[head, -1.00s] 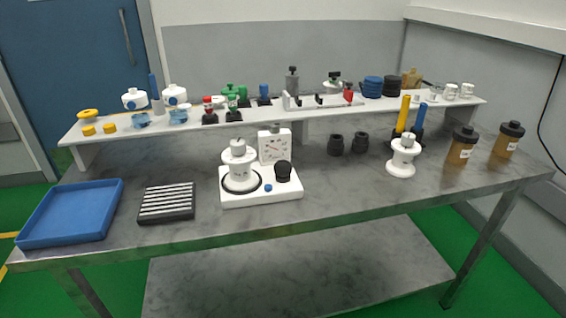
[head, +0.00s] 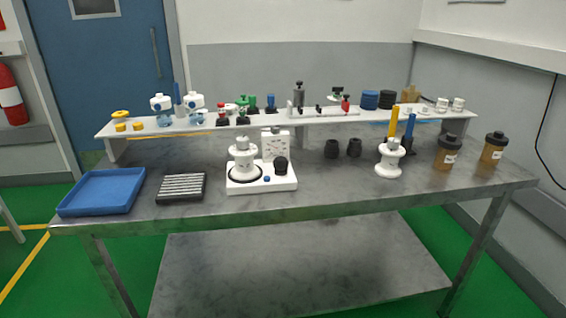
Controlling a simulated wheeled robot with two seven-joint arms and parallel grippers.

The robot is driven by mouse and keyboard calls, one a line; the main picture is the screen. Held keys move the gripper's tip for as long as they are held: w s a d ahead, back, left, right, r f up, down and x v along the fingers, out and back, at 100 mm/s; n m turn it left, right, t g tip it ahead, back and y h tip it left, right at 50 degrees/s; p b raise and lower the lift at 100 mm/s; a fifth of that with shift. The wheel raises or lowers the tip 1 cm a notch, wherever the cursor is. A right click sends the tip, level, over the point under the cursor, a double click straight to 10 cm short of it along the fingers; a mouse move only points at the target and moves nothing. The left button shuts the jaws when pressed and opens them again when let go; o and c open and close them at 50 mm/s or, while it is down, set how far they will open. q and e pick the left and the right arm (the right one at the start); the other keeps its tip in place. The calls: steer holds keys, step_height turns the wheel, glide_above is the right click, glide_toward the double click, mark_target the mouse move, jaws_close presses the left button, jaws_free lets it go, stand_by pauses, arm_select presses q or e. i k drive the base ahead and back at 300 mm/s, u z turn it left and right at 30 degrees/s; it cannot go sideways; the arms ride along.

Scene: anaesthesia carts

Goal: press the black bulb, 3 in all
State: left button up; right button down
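The black bulb (head: 281,165) sits upright on the right part of a white base unit (head: 262,186) on the steel table. On the same base are a white canister (head: 243,160) in a dark ring at the left, a small blue button (head: 267,179) at the front and an upright white panel (head: 276,143) behind. Neither of my grippers shows in the head view, and nothing touches the bulb.
A blue tray (head: 101,192) and a black ribbed block (head: 181,187) lie to the left on the table (head: 330,192). A white spool (head: 389,160) and brown bottles (head: 447,153) stand to the right. A raised shelf (head: 270,124) with small parts runs behind. The table front is clear.

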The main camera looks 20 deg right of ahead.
mark_target(281, 164)
steer(key=u, duration=1.1)
steer(key=i, duration=1.1)
steer(key=z, duration=1.7)
